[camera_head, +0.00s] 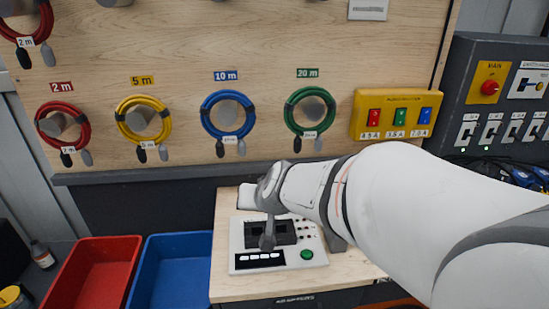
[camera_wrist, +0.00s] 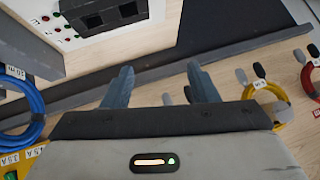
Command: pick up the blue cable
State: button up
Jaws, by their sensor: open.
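The blue cable (camera_head: 228,95) is a strapped coil hanging on a grey peg on the wooden board, under a blue "10 m" label. Two dark and grey plugs and a small tag hang at its lower side. In the wrist view the blue cable (camera_wrist: 27,92) is cut off by the left edge. My gripper (camera_wrist: 160,88) is open, its two bluish-grey fingers apart with nothing held between them. It is apart from the blue cable. In the head view my arm reaches in from the right, ending below the board; the fingers are hard to make out there.
Yellow (camera_head: 121,112) and green (camera_head: 290,112) coils hang on either side of the blue one; a red coil (camera_head: 43,126) hangs further left. A ledge (camera_head: 150,172) runs below. A tester (camera_head: 300,262) stands on the bench, beside blue (camera_head: 150,290) and red (camera_head: 70,290) bins.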

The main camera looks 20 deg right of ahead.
jog(key=w+d+f+m+t+h+b, duration=0.2)
jog(key=w+d+f+m+t+h, duration=0.1)
jog(key=w+d+m+h, duration=0.55)
jog(key=s+d+f+m+g+h, duration=0.1)
jog(key=s+d+m+g+h, duration=0.1)
jog(key=s+d+g+h, duration=0.1)
jog(key=s+d+f+m+g+h, duration=0.2)
jog(key=s+d+g+h, duration=0.1)
jog(key=d, duration=0.3)
jog(key=s+d+f+m+g+h+b, duration=0.1)
jog(key=s+d+m+g+h, duration=0.1)
jog(key=s+d+g+h, duration=0.2)
jog(key=shift+d+f+m+g, duration=0.25)
jog(key=shift+f+g, duration=0.05)
jog(key=shift+g, duration=0.5)
jog(key=shift+s+d+g+h, duration=0.15)
jog(key=shift+s+g+h, duration=0.1)
jog(key=shift+g, duration=0.05)
jog(key=d+p, duration=0.1)
jog(key=d, duration=0.6)
jog(key=shift+w+d+r, duration=0.15)
jog(key=shift+w+d, duration=0.1)
jog(key=shift+c, duration=0.2)
grip_shut()
